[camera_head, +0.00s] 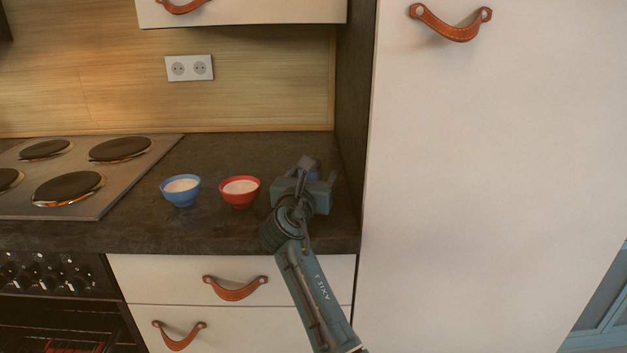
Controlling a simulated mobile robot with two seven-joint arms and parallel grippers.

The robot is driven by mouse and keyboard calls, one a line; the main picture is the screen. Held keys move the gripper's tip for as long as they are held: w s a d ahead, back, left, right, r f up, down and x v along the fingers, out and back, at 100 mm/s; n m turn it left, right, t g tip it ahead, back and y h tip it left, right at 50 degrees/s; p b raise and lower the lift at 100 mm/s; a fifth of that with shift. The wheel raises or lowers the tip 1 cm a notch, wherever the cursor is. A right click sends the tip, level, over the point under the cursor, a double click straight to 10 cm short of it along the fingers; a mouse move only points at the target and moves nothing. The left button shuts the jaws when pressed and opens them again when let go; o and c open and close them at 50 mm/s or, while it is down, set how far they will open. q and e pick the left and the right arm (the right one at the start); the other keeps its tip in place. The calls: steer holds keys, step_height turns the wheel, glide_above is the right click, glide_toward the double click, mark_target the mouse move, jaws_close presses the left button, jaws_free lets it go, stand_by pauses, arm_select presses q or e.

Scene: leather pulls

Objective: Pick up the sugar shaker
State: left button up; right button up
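My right gripper (314,168) is over the right end of the dark countertop (225,228), close to the tall cabinet's side. Its wrist and body block the view of its fingers, so I cannot tell whether it is open or shut. A small dark blue patch shows at the fingers; I cannot tell if it is part of the gripper or an object there. No sugar shaker can be clearly made out; the gripper hides the counter behind it. My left gripper is not in view.
A red bowl (240,196) with white contents stands just left of the gripper. A blue bowl (181,194) with white contents stands further left, then a stove top (80,160). The tall white cabinet (480,190) bounds the counter on the right. Drawers (180,275) lie below.

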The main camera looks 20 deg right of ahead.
steer(key=c, duration=1.1)
steer(key=shift+r, duration=0.1)
